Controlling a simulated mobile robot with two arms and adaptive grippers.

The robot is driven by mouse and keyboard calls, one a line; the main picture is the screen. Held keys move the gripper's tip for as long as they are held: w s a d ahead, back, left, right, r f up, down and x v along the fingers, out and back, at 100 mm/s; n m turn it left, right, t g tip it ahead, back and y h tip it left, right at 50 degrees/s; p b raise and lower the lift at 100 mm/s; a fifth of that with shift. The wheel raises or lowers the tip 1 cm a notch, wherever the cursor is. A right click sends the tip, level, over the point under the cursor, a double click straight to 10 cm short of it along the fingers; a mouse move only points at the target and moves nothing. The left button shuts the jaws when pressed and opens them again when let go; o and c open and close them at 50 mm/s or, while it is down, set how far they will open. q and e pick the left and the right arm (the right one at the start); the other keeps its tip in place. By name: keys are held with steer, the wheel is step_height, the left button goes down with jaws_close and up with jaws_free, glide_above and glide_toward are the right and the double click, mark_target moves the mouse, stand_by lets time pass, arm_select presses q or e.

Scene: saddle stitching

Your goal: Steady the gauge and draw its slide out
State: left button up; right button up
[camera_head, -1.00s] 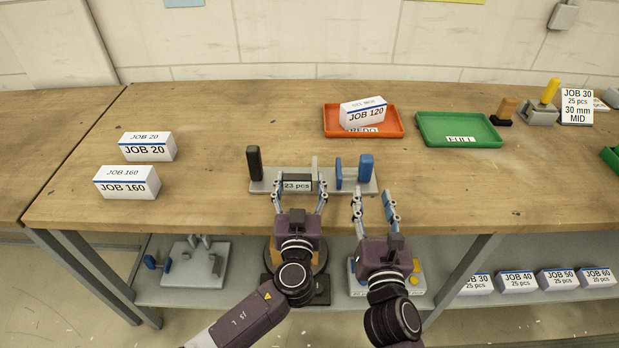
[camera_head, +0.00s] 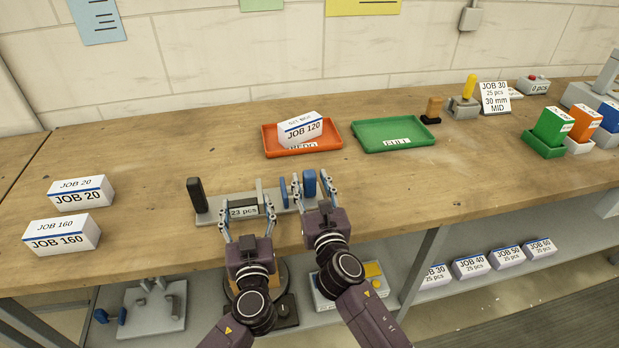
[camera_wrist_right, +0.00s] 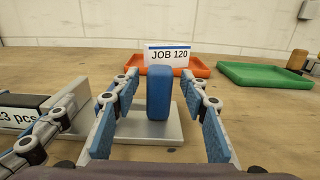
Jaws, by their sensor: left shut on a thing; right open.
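The gauge has a long grey base (camera_head: 213,215) on the bench. My left gripper (camera_head: 246,208) is shut on the labelled block from the front. My right gripper (camera_head: 312,187) is open, its fingers on either side of the blue handle. In the right wrist view the blue handle (camera_wrist_right: 159,93) stands between the blue finger pads, with gaps on both sides.
Behind the gauge are an orange tray (camera_head: 336,132) holding a JOB 120 block (camera_head: 301,130) and a green tray (camera_head: 375,143). JOB 20 (camera_head: 81,194) and JOB 160 (camera_head: 62,236) blocks stand at left.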

steer(key=shift+w+a, duration=0.1)
steer(key=shift+w, duration=0.65)
steer(key=shift+c, duration=0.5)
jaws_close()
